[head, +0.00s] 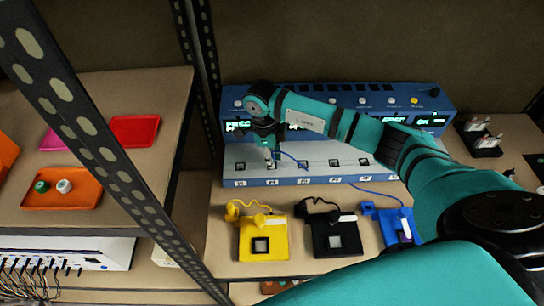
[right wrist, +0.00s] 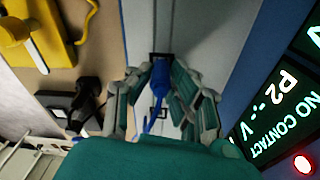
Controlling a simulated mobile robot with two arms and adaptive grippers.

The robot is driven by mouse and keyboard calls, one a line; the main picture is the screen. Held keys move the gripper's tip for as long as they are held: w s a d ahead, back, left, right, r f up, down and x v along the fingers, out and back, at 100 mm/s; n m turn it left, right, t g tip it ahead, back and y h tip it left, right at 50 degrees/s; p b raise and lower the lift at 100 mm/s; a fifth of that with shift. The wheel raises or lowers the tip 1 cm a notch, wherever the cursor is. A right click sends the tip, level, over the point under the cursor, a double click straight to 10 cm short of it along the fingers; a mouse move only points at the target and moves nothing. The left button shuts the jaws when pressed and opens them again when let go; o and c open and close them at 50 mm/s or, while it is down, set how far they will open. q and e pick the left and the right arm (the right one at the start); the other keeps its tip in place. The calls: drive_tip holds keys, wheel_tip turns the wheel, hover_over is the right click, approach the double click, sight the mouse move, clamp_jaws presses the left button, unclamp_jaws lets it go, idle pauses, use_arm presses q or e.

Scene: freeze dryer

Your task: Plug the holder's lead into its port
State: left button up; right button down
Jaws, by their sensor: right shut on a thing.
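My right gripper (head: 271,160) is over the row of ports on the blue and white freeze dryer, at the second port from the left. It is shut on the blue plug (right wrist: 160,82) of a lead. In the right wrist view the plug's tip is at a dark square port (right wrist: 160,57); I cannot tell whether it is inside. The blue lead (head: 362,188) runs right to the blue holder (head: 393,228) on the shelf. A lit display (right wrist: 283,115) reads "P2 -.- V NO CONTACT", with a red light below. My left gripper is not in view.
A yellow holder (head: 275,240) and a black holder (head: 322,240), each with its own lead, lie in front of the dryer. A perforated metal post (head: 105,150) stands at left. Orange (head: 90,174) and red (head: 134,130) trays lie on the left shelf.

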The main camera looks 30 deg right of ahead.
drive_tip(key=shift+f, duration=0.3)
drive_tip(key=c, duration=1.1)
unclamp_jaws()
drive_tip(key=shift+r, duration=0.1)
drive_tip(key=shift+w+a+r, duration=0.15)
drive_tip(key=shift+a+r, duration=0.05)
drive_tip(key=shift+r, duration=1.75)
drive_tip(key=shift+w+a+r, duration=0.1)
drive_tip(key=shift+a+r, duration=0.1)
drive_tip(key=shift+r, duration=1.8)
drive_tip(key=shift+w+a+r, duration=0.15)
drive_tip(key=shift+a+r, duration=0.05)
drive_tip(key=shift+r, duration=1.75)
